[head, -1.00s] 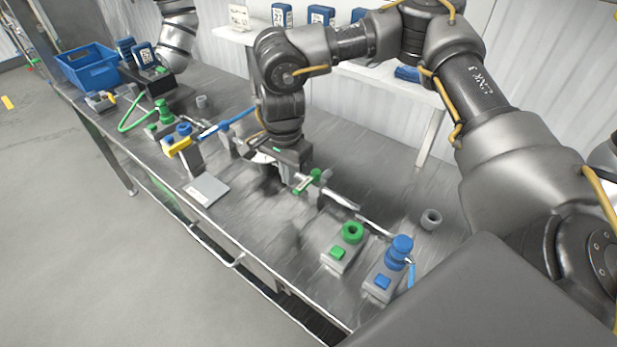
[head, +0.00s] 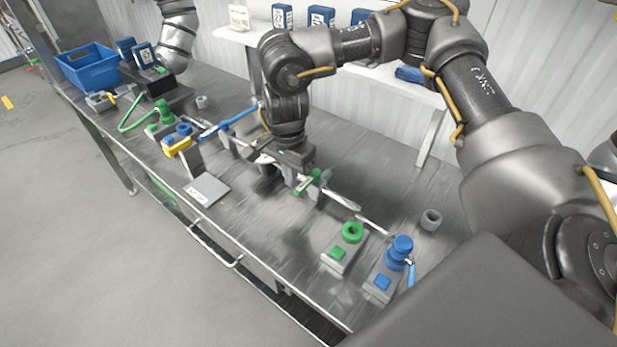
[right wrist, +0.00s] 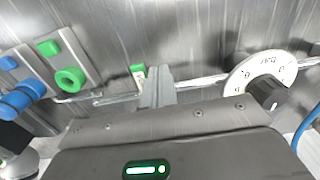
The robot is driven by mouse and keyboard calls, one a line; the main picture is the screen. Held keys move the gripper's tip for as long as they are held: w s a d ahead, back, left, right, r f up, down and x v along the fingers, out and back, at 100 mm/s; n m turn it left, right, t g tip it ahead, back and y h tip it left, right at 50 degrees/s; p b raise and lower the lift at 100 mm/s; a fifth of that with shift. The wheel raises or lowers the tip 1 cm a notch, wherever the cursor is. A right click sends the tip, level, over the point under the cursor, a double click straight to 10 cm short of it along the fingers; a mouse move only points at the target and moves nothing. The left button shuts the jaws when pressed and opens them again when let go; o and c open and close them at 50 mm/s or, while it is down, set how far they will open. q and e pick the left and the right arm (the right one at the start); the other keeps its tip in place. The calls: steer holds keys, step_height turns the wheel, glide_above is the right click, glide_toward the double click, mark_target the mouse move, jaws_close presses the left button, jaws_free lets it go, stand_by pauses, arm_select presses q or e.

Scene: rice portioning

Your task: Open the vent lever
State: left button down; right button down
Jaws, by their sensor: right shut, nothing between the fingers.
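A small green-handled lever (head: 308,182) sits on the metal pipe line at the middle of the bench; I take it as the vent lever, though no label is readable. Its green end (right wrist: 138,71) also shows in the right wrist view. My right gripper (right wrist: 160,82) is shut and empty, pointing down at the pipe, its fingers right beside the green end. I cannot tell whether they touch it. In the head view the gripper body hides most of the fingers. My left gripper is not in view.
A white round dial (right wrist: 240,78) stands on the pipe near the fingers. A green-topped block (head: 352,232) and a blue-topped block (head: 400,250) stand at the near right. A yellow lever (head: 177,147), a flat grey plate (head: 206,190) and a blue bin (head: 88,68) are further left.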

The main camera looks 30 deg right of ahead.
steer(key=shift+s+d, duration=0.25)
steer(key=shift+s, duration=0.55)
steer(key=shift+s+d, duration=0.2)
steer(key=shift+s, duration=0.25)
steer(key=shift+s+d, duration=0.2)
steer(key=shift+s, duration=0.25)
steer(key=shift+s+d+p, duration=0.3)
steer(key=shift+s+d, duration=0.4)
steer(key=shift+s, duration=0.2)
steer(key=shift+s+d, duration=0.3)
steer(key=shift+d, duration=0.2)
steer(key=shift+s+d, duration=0.25)
steer(key=shift+d, duration=0.2)
